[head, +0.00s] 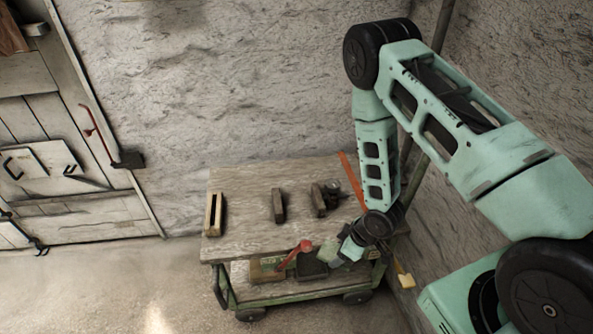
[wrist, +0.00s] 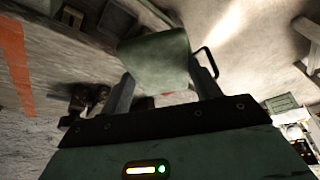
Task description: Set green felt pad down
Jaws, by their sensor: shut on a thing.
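The green felt pad (wrist: 155,59) is between the two fingers of my gripper (wrist: 163,82) in the wrist view, and the gripper is shut on it. In the head view the pad shows as a small pale green patch (head: 328,252) at the end of my gripper (head: 338,254), by the front right edge of the wooden cart top (head: 247,172). I cannot tell exactly how high the pad is above or beside the cart. The fingers hide part of its sides.
An orange strip (head: 352,180) is at the right. A lower shelf holds a red-handled item (head: 297,253). The top's front left is bare.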

